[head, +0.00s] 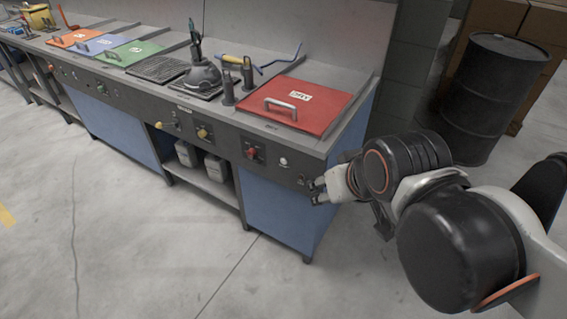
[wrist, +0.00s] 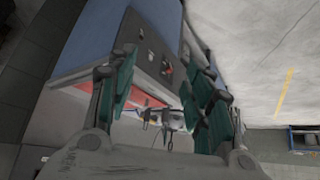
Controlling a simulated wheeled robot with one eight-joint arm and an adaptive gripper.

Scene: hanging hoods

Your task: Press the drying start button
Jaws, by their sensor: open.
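The red lid (head: 318,106) with a DRY label and a metal handle lies at the right end of the bench. On the front panel below it are a red knob (head: 250,153), a round white button (head: 283,162) and a small dark control (head: 301,180) near the right end. Which one is the drying start button is not readable. My gripper (head: 316,191) is open and empty, beside the panel's right end close to the small control; contact cannot be told. In the wrist view, the panel with the red knob (wrist: 167,68) shows between the spread fingers.
A blue cabinet side (head: 283,208) is below the panel. A black drum (head: 489,98) and cardboard boxes stand behind my arm. Green, blue and orange lids and several tools are along the bench to the left. The floor in front is clear.

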